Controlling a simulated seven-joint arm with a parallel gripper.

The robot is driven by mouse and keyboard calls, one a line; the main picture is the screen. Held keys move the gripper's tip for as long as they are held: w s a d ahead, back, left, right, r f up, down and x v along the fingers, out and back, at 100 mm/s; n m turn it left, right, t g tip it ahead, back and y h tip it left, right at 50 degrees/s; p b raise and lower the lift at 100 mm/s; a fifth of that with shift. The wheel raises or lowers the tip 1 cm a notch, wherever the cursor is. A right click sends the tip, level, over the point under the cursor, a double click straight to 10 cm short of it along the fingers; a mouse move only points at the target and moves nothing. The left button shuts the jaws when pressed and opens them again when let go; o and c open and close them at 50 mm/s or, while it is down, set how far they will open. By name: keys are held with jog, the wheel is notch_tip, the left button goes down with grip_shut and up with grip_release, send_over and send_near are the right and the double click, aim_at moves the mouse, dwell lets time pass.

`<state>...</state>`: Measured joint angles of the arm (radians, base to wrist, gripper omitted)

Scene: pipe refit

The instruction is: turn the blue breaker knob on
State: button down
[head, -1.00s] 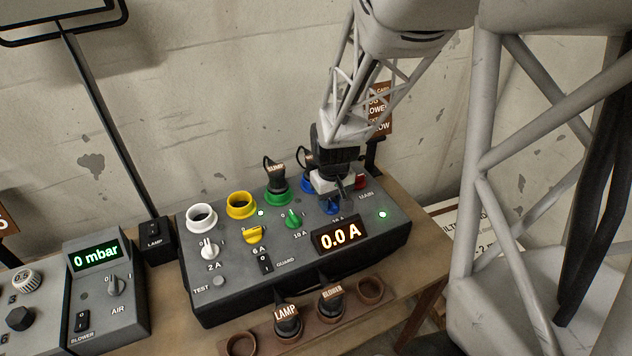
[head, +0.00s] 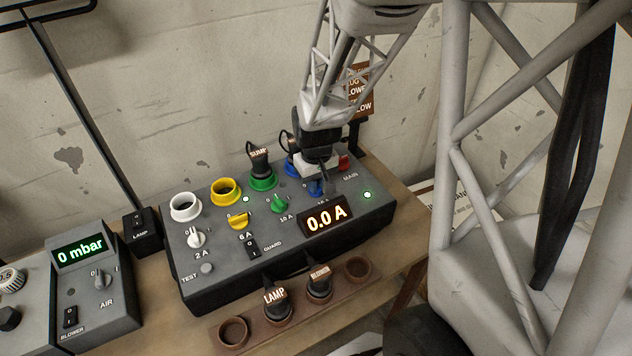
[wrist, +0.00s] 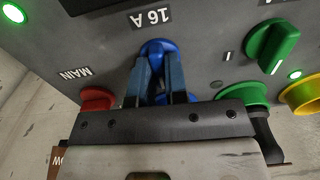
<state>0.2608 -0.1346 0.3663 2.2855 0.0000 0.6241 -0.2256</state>
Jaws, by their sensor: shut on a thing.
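The blue breaker knob (head: 316,187) sits on the grey panel box (head: 230,265), marked 16 A in the wrist view. My gripper (head: 325,185) reaches down over it from behind. In the wrist view my two fingers (wrist: 159,66) are closed on either side of the blue knob (wrist: 157,46), gripping it. The fingers and gripper body hide much of the knob, so I cannot tell which mark it points at. The blue socket (head: 291,166) behind it is mostly hidden by my gripper.
The green knob (head: 279,203) and the red main knob (head: 344,162) are close on either side. A black plug (head: 260,161) stands in the green socket. The display (head: 326,217) reads 0.0 A. Lamp and blower plugs stand in a brown rack (head: 300,309) in front.

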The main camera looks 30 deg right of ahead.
jog(key=m, duration=0.4)
jog(key=shift+m, duration=0.3)
jog(key=m, duration=0.4)
jog(key=shift+m, duration=0.3)
jog(key=m, duration=0.4)
jog(key=shift+m, duration=2.2)
jog(key=c, duration=1.1)
grip_release()
jog(key=shift+c, duration=0.2)
jog(key=shift+r, duration=0.15)
